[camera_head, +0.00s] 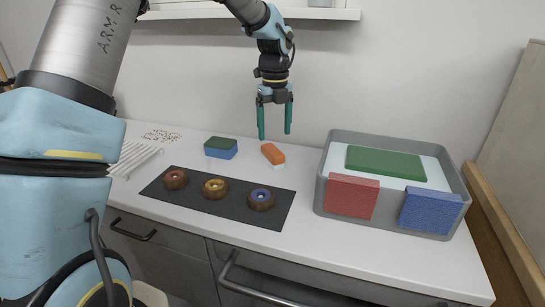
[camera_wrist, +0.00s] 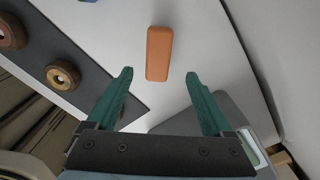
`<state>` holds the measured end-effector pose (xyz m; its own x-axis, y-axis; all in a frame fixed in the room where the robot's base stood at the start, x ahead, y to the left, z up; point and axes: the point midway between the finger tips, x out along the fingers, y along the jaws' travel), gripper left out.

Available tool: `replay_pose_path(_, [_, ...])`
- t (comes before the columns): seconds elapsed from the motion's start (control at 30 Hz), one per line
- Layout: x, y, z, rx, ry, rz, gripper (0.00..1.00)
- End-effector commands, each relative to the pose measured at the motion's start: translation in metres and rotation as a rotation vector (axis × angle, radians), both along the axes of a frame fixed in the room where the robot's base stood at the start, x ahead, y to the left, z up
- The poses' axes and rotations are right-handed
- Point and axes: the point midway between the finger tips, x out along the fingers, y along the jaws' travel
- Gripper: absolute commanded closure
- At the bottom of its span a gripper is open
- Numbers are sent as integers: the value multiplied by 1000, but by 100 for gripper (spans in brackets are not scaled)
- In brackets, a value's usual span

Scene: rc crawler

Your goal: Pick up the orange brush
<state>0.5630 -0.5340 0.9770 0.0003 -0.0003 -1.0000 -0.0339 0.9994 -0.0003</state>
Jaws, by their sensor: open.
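The orange brush (camera_head: 272,153) lies on the white counter, between a blue and green sponge and a grey tray. Its orange back faces up, and a pale lower part shows at its front right end. In the wrist view the brush (camera_wrist: 159,53) appears as an orange bar, ahead of and between the fingertips. My gripper (camera_head: 275,137) hangs above the counter over the brush with its teal fingers pointing down. In the wrist view my gripper (camera_wrist: 160,74) is open, with nothing between its fingers.
A dark mat (camera_head: 232,211) with three brown round pieces lies in front of the brush. The blue and green sponge (camera_head: 220,148) is to its left. The grey tray (camera_head: 393,224) with red, blue and green blocks stands to its right. A wall shelf (camera_head: 330,14) is above.

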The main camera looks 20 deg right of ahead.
Motion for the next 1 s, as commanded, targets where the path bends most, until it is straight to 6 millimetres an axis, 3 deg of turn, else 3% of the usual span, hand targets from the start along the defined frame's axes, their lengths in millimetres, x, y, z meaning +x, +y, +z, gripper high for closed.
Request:
replay_pose_path(0.53, [-1, 4, -65, 3, 3, -3, 15])
replay_pose_path(0.83, [0, 4, -72, 0, 0, -2, 15])
replay_pose_path(1.0, [0, 4, -72, 0, 0, -1, 32])
